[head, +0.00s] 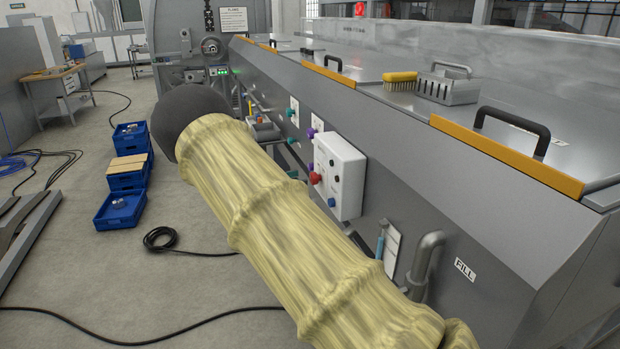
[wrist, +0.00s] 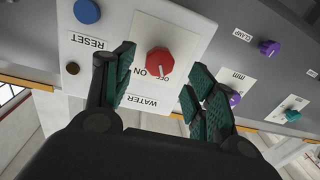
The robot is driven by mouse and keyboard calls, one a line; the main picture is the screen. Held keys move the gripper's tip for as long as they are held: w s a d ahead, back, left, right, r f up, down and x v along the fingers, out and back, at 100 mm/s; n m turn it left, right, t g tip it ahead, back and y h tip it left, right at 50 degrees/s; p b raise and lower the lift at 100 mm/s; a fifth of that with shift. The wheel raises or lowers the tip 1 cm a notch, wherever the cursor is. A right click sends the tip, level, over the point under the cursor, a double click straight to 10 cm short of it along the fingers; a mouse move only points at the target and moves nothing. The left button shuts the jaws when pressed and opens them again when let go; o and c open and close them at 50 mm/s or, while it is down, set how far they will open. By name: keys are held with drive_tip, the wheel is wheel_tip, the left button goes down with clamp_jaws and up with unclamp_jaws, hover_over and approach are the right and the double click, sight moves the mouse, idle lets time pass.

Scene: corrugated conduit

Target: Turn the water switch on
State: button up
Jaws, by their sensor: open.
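The water switch is a red knob (wrist: 159,62) on a white plate marked WATER, ON and OFF, upside down in the wrist view. Its setting is too small to tell for sure. My gripper (wrist: 162,66) is open, with one green-padded finger on each side of the knob and visible gaps between. I cannot tell how far the fingertips are from the panel. In the head view a red knob (head: 314,178) shows on the left side of the white control box (head: 345,165). My sleeved arm hides much of the space beside it, and I cannot make out my gripper there.
A blue RESET button (wrist: 87,11) sits beside the switch plate. Purple knobs (wrist: 268,47) and a teal knob (wrist: 292,115) are on the grey panel to the right. In the head view, a grey pipe (head: 424,262) stands out below the box. Blue crates (head: 126,180) stand on the floor.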

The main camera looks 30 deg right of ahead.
sight(311, 180)
drive_tip(key=shift+s+d+p, duration=0.2)
drive_tip(key=shift+d+p, duration=0.1)
drive_tip(key=shift+d, duration=0.95)
drive_tip(key=shift+s+d+p, duration=0.2)
drive_tip(key=shift+d+p, duration=0.1)
drive_tip(key=shift+d, duration=0.9)
drive_tip(key=c, duration=1)
